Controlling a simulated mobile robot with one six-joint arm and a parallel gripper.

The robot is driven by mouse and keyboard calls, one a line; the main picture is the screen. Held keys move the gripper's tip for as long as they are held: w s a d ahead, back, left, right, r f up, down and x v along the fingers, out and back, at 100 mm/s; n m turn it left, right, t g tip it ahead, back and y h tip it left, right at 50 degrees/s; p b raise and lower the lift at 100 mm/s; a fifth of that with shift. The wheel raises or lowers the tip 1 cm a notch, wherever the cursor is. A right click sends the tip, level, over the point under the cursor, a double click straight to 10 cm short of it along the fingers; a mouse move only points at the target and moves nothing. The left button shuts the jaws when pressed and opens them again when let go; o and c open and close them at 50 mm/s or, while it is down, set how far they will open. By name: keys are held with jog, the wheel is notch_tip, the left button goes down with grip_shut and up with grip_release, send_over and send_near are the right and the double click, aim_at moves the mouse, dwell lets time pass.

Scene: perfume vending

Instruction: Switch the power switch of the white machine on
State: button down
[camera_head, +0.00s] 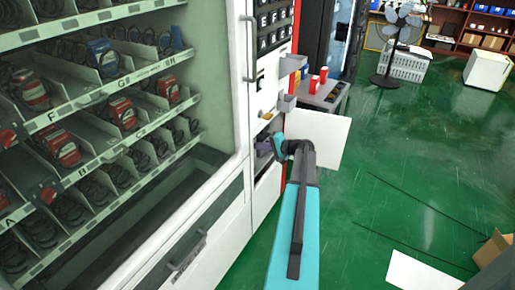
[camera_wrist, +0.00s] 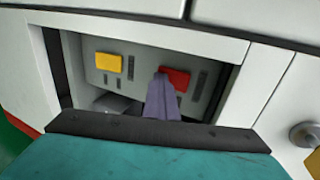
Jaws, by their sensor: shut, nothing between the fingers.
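The white machine (camera_head: 215,225) is a vending machine filling the left of the head view. In the wrist view its white front (camera_wrist: 280,22) has an open recess with a grey inner panel (camera_wrist: 140,68). On that panel sit a yellow switch (camera_wrist: 108,63) at left and a red switch (camera_wrist: 176,78) at right. My gripper (camera_wrist: 163,74) is shut and empty, its tip over the left edge of the red switch, hiding part of it. I cannot tell whether it touches. In the head view my gripper (camera_head: 273,146) is at the recess, and the switches are hidden.
A white door panel (camera_head: 325,138) stands open right of the recess, close to my arm. Behind it is a small table (camera_head: 325,95) with red and white boxes. A round metal knob (camera_wrist: 304,134) shows at right in the wrist view. The green floor at right is mostly clear.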

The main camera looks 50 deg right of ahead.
jog(key=shift+w+a+r, duration=0.2)
jog(key=shift+a+r, duration=0.05)
jog(key=shift+r, duration=0.75)
jog(key=shift+d, duration=0.1)
jog(key=f+b+v, duration=0.1)
jog(key=b+v, duration=0.1)
jog(key=v, duration=1.2)
jog(key=shift+s, duration=0.25)
